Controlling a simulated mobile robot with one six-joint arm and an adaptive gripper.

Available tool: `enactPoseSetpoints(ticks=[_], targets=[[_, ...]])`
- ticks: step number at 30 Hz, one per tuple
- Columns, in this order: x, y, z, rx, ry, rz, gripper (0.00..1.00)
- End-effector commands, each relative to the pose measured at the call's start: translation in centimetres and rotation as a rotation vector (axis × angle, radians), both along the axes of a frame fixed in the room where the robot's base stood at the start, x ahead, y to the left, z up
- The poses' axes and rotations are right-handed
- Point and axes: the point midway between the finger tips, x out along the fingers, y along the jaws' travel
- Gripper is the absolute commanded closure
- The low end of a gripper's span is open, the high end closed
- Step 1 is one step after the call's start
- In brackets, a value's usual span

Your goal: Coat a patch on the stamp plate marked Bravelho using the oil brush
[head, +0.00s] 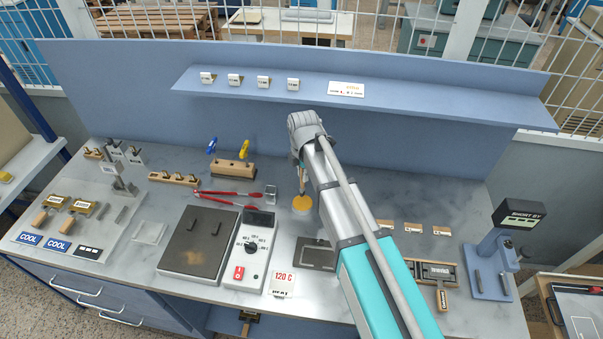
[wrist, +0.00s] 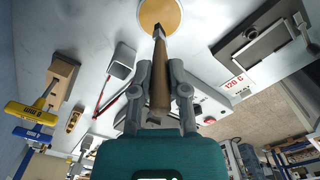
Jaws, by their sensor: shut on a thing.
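My gripper (wrist: 160,92) is shut on the wooden handle of the oil brush (wrist: 160,75). In the wrist view the brush tip overlaps the near edge of a round dish of amber oil (wrist: 160,12). In the head view the brush (head: 302,183) points down at the oil dish (head: 302,204), left of my arm; whether the tip touches the oil I cannot tell. My gripper in the head view is largely hidden behind my wrist. Two small brass-topped plates (head: 82,208) lie at the left of the bench. I cannot read Bravelho on any plate.
Red tongs (head: 230,193) and a rack with blue and yellow tools (head: 233,168) lie behind. A wooden-handled fixture (head: 430,272) and display stand (head: 492,262) are right.

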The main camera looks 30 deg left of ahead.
Motion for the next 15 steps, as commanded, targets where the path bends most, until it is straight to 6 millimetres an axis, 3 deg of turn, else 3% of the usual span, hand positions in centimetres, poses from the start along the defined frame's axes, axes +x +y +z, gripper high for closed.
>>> enactPoseSetpoints(ticks=[6,15], targets=[[0.0,0.0,-2.1,0.000,0.000,0.001,1.00],[-0.1,0.1,-3.1,0.000,0.000,0.001,1.00]])
